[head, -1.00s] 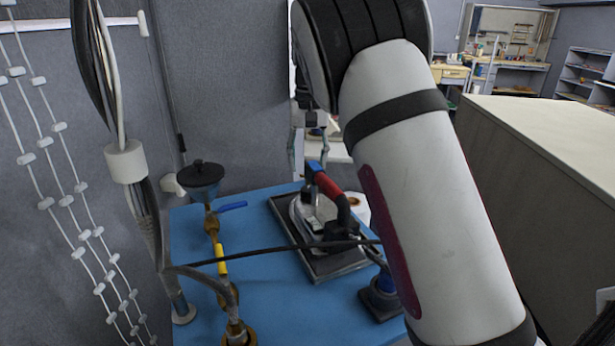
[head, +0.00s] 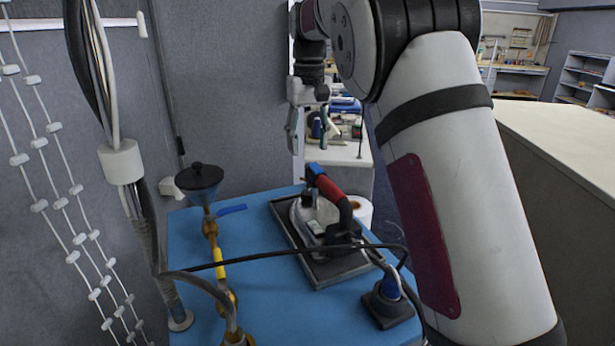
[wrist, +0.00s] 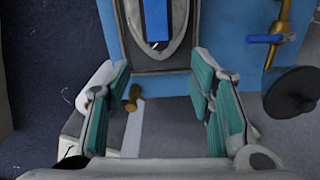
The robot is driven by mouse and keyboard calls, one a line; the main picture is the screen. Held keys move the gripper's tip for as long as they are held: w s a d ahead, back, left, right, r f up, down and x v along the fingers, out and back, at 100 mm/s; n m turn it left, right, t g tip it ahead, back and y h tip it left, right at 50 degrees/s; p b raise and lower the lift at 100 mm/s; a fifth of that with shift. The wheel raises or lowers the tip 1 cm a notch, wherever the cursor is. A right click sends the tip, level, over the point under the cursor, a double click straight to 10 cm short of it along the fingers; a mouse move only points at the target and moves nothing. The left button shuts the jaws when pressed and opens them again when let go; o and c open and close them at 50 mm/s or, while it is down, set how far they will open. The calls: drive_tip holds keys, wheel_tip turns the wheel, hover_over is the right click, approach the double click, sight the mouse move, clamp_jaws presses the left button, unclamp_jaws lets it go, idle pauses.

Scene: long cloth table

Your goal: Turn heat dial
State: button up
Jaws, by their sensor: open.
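An iron (head: 316,222) with a red and blue handle (head: 328,188) rests on a dark-rimmed tray (head: 340,272) on the blue table top. I cannot make out a heat dial on it; the handle covers part of its body. My gripper (head: 308,130) hangs above and beyond the iron, apart from it, fingers pointing down, open and empty. In the wrist view, my gripper (wrist: 157,100) shows its two teal pads spread apart. The iron's blue handle part (wrist: 156,20) and the tray's edge (wrist: 160,66) lie beyond the fingertips at the top.
A black cable (head: 285,253) crosses in front of the iron. A brass pipe with a dark funnel (head: 200,178) and blue lever (head: 231,209) stands left. A white roll (head: 361,211) is behind the iron, a blue-and-black stand (head: 388,301) at front right. A cluttered bench (head: 338,150) lies beyond.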

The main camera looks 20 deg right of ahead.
sight(308, 192)
wheel_tip(308, 192, down, 12)
drive_tip(key=n+p, duration=0.1)
drive_tip(key=n, duration=0.3)
drive_tip(key=shift+f+p, duration=0.15)
drive_tip(key=shift+p, duration=0.2)
idle(0.3)
clamp_jaws()
